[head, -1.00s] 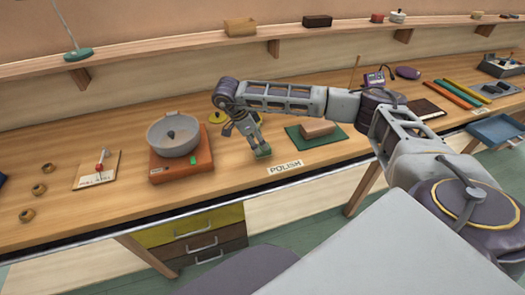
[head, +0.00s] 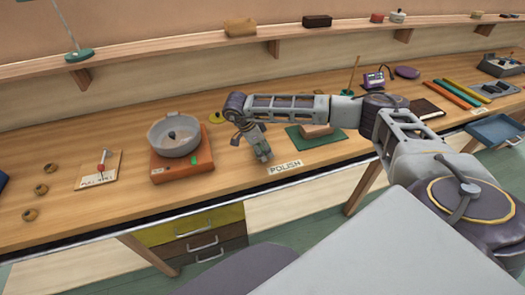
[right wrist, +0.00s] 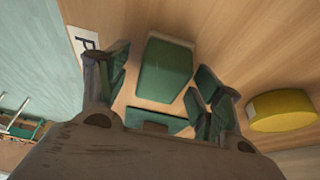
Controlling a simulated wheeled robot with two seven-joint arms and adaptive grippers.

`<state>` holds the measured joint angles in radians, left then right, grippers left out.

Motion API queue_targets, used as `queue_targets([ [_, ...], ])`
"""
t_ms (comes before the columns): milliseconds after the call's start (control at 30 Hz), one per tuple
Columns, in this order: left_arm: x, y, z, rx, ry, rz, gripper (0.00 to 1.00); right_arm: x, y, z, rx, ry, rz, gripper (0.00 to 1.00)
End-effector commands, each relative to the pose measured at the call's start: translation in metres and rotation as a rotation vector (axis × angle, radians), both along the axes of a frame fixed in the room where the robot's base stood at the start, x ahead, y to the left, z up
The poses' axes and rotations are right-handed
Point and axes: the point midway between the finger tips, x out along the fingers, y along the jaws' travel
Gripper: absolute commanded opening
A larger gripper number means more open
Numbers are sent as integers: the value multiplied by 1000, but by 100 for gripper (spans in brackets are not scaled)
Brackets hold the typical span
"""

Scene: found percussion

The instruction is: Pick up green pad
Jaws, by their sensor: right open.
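The green pad (right wrist: 165,70) is a thick block with rounded corners. In the right wrist view it lies on the wooden bench between and just beyond my fingers. My right gripper (right wrist: 165,85) is open, with one finger on each side of the pad and nothing visibly held. In the head view my right gripper (head: 264,157) points down at the bench, left of the POLISH label (head: 285,168), and hides the pad. A second flat green piece (right wrist: 155,120) shows near the palm; I cannot tell what it is. My left gripper is not in view.
A green mat (head: 294,144) with a wooden block (head: 317,131) lies right of the gripper. A grey bowl (head: 174,138) on an orange base (head: 183,167) stands to the left. A yellow round thing (right wrist: 282,110) is close behind. The bench's front edge is near.

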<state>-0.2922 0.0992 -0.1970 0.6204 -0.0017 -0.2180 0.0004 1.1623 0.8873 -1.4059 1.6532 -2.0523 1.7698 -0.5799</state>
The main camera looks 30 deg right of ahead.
Motion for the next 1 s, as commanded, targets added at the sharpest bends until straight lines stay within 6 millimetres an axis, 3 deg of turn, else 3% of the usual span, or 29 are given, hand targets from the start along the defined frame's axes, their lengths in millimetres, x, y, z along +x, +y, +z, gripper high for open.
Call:
queue_targets([
  [200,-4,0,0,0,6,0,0,0,0,0,0,0,0,66],
  [600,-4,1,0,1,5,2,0,0,0,0,0,0,0,16],
  [1000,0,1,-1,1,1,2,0,1,0,6,0,-2,0,15],
])
